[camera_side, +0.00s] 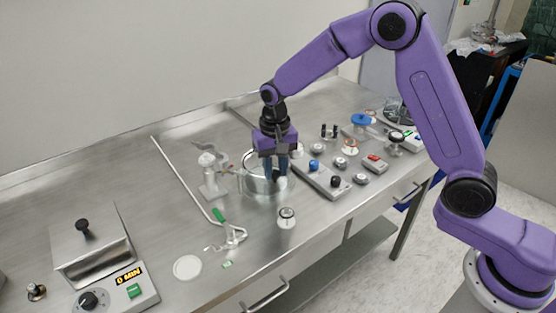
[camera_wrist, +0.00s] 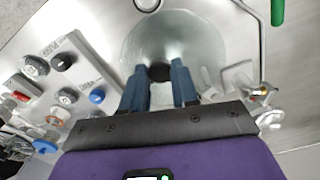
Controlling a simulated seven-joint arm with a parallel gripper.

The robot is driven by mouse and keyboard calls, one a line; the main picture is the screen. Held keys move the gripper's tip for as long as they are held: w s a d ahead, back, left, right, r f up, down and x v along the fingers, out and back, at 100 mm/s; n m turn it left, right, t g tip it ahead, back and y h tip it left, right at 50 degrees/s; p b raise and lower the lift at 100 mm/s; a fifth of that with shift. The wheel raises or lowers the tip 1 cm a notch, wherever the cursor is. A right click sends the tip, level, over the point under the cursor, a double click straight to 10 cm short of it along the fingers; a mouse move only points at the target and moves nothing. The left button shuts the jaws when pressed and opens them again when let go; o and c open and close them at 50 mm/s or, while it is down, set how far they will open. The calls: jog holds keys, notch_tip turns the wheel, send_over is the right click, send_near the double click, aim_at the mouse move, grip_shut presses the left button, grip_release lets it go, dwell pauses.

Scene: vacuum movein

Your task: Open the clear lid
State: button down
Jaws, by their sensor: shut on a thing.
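The clear lid (camera_wrist: 190,45) is a round, see-through disc below my gripper in the wrist view, with a black knob (camera_wrist: 158,72) near its middle. My gripper (camera_side: 276,178) points straight down over the clear round vessel (camera_side: 256,186) in the side view. Its two blue fingers are on either side of the knob and shut on it. The fingers hide part of the lid and vessel in the side view. I cannot tell whether the lid is touching the vessel's rim.
A metal stand with a valve (camera_side: 210,172) is close to the left of the vessel. A control box with knobs (camera_side: 322,178) is close on its right. A small round gauge (camera_side: 286,217) stands in front. A green-handled tube (camera_side: 222,218) lies at front left. A steel box (camera_side: 88,245) is farther left.

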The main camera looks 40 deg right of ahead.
aim_at(260, 193)
jog(key=a+m, duration=0.1)
jog(key=s+a+m, duration=0.1)
jog(key=a+m, duration=0.1)
jog(key=shift+r, duration=0.1)
jog(key=shift+s+a+m, duration=0.1)
jog(key=shift+a+m, duration=1.1)
jog(key=shift+m, duration=0.3)
jog(key=c, duration=0.8)
grip_release()
jog(key=shift+c, duration=0.2)
notch_tip(260, 193, up, 17)
jog(key=shift+r, duration=0.2)
jog(key=shift+s, duration=0.1)
